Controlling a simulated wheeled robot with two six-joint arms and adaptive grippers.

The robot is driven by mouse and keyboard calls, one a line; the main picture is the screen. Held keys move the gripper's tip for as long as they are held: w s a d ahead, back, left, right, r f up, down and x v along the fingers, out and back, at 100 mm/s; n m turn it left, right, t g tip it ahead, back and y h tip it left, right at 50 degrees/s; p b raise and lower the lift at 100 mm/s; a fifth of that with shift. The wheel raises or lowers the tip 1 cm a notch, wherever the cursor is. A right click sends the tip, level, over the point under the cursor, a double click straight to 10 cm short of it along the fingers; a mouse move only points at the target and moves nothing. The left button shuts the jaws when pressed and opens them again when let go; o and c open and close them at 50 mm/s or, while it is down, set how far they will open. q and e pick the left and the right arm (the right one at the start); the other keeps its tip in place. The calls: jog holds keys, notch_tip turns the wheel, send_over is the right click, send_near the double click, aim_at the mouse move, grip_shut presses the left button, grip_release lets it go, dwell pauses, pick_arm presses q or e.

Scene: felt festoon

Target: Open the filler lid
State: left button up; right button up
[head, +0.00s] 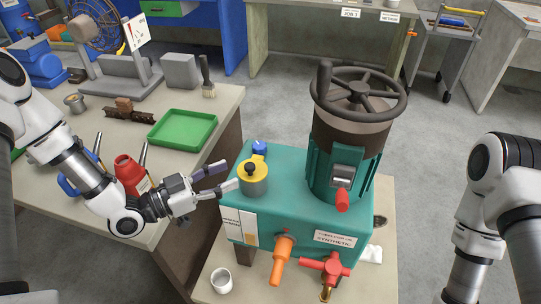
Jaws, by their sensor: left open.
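My left gripper (232,174) is just left of the neck. Its two fingers are spread and point right, with the lower fingertip close to the neck's side. I cannot tell whether it touches. Nothing is between the fingers. My right arm stands at the right edge; its gripper is out of view.
An orange handle (281,262) and a red valve (326,268) stick out in front. A white cup (221,281) stands below left.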

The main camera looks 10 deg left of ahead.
aim_at(249, 165)
pick_arm(q)
jog(key=x, duration=0.7)
jog(key=shift+s+d, duration=0.1)
jog(key=shift+a, duration=0.2)
jog(key=shift+c, duration=0.3)
grip_shut()
